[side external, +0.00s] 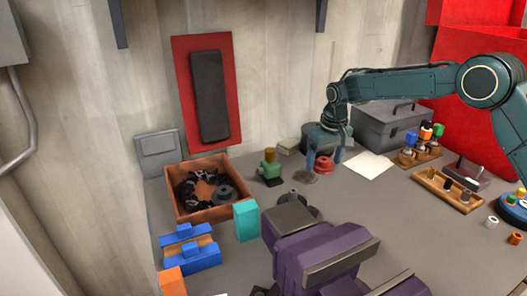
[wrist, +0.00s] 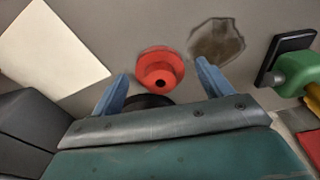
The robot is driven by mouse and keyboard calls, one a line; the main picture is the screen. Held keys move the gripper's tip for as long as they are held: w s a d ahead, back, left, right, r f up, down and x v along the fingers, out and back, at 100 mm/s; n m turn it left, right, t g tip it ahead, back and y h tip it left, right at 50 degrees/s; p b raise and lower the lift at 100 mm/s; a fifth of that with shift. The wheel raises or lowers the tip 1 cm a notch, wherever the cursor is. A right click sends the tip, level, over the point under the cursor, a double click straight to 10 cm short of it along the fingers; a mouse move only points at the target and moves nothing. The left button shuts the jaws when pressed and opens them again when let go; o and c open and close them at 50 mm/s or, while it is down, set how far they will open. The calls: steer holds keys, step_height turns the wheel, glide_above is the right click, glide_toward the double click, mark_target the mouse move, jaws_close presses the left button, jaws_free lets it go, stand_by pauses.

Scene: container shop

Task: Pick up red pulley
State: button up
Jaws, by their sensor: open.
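The red pulley (wrist: 160,70) stands on the grey table, a round red piece with a dark centre hole. In the wrist view it lies between and just beyond my two blue fingertips. In the side external view the red pulley (side external: 323,163) sits beside my lowered gripper (side external: 324,167), whose fingers point down at the table around it. My gripper (wrist: 163,85) is open, with nothing held between its fingers. I cannot tell from these views whether a finger touches the pulley.
A green part on a dark base (side external: 270,168) stands left of the gripper. A white sheet (side external: 368,164) and a grey toolbox (side external: 388,125) are to the right. A wooden box (side external: 175,205) with dark parts is at left. A brownish patch (wrist: 215,42) lies near the pulley.

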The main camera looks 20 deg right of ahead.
stand_by(0.3)
steer(key=c, duration=1.2)
steer(key=shift+r, duration=0.2)
step_height(320, 180, up, 10)
steer(key=shift+f, duration=0.1)
steer(key=shift+a, duration=0.1)
steer(key=shift+s+a+f, duration=0.1)
steer(key=shift+s+a, duration=1.5)
steer(key=shift+a, duration=1)
steer(key=shift+s+a+r, duration=0.1)
steer(key=shift+s+a, duration=1.45)
steer(key=shift+a, duration=1)
steer(key=shift+s+a+f, duration=0.1)
steer(key=shift+s+a, duration=1.5)
steer(key=shift+a, duration=1)
